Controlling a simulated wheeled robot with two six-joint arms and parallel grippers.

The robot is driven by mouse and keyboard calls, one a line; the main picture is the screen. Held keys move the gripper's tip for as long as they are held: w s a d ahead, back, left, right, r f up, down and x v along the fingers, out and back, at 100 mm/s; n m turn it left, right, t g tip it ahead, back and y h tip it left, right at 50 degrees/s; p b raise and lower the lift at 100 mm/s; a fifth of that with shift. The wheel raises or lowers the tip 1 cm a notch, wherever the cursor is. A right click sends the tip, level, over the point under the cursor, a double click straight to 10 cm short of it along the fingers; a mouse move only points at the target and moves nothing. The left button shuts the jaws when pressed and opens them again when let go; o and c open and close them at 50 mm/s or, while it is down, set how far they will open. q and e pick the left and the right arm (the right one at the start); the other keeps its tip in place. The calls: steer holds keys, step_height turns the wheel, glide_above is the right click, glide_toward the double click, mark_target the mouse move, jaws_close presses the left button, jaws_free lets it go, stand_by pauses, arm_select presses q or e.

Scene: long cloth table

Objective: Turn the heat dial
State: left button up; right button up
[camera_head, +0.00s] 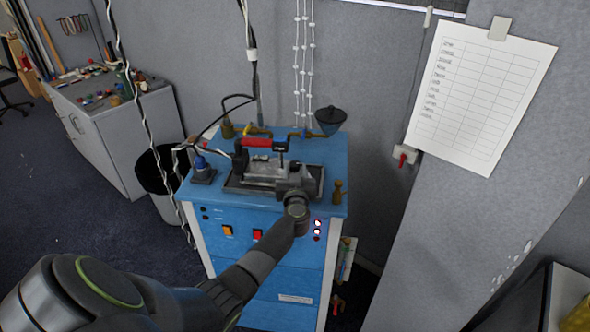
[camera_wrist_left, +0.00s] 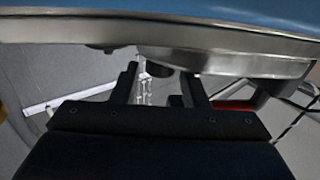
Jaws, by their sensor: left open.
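The blue machine (camera_head: 275,285) stands against the grey wall, with a metal press (camera_head: 258,172) and a red handle (camera_head: 256,143) on top. My left gripper (camera_head: 289,180) is at the press, near its front right. In the left wrist view, my left gripper (camera_wrist_left: 158,86) is open, and a small dark round knob (camera_wrist_left: 158,69) shows between its fingers. It sits against a metal edge (camera_wrist_left: 205,62); I cannot tell if it is the heat dial or if the fingers touch it. My forearm covers part of the front panel. My right gripper is not in view.
The front panel has an orange switch (camera_head: 227,230), a red switch (camera_head: 257,235) and small lights (camera_head: 318,226). A blue-topped item (camera_head: 202,170) and a brass fitting (camera_head: 338,191) stand on the machine. A black bin (camera_head: 160,172) is at its left. Cables hang from above.

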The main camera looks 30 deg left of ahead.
arm_select(q)
steer(key=shift+w+a, duration=0.35)
steer(key=shift+w, duration=0.1)
steer(key=c, duration=0.7)
